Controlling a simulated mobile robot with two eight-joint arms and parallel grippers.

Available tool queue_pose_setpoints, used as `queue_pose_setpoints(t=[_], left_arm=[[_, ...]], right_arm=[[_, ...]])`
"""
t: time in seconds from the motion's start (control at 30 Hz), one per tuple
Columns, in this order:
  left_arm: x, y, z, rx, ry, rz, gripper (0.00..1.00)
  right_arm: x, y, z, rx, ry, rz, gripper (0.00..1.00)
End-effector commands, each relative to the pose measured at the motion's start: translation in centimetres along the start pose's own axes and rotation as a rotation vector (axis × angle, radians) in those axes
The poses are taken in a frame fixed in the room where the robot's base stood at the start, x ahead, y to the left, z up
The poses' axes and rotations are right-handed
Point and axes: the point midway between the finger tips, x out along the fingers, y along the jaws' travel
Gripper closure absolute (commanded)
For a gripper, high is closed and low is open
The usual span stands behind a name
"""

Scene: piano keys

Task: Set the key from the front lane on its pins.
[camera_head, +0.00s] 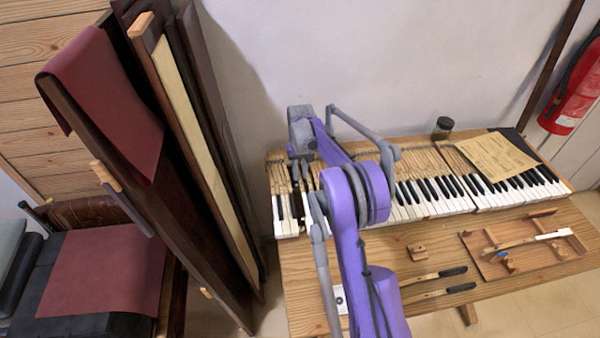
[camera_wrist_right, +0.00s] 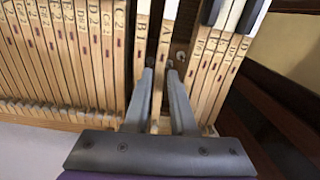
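The keyboard (camera_head: 440,195) lies along the back of the wooden bench. My right gripper (camera_head: 303,170) is over its left part. In the right wrist view, its two fingers (camera_wrist_right: 160,70) stand either side of a wooden key stick (camera_wrist_right: 157,110) among the lettered sticks. A gap with a bare pin hole (camera_wrist_right: 180,55) shows right of it. I cannot tell whether the fingers press on the stick. A white-ended key (camera_head: 552,235) lies on a wooden tray. My left gripper is not in view.
Dark tall panels (camera_head: 190,190) stand left of the bench.

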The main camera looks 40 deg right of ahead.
Motion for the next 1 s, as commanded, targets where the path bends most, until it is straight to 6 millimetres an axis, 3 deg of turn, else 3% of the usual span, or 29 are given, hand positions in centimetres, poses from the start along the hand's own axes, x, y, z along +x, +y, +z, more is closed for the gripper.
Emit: queue_pose_setpoints(t=[0.9,1.0], left_arm=[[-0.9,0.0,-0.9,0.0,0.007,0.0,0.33],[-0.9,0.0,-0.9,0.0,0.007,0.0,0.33]], right_arm=[[-2.2,0.0,0.0,0.0,0.0,0.0,0.76],[-2.2,0.0,0.0,0.0,0.0,0.0,0.6]])
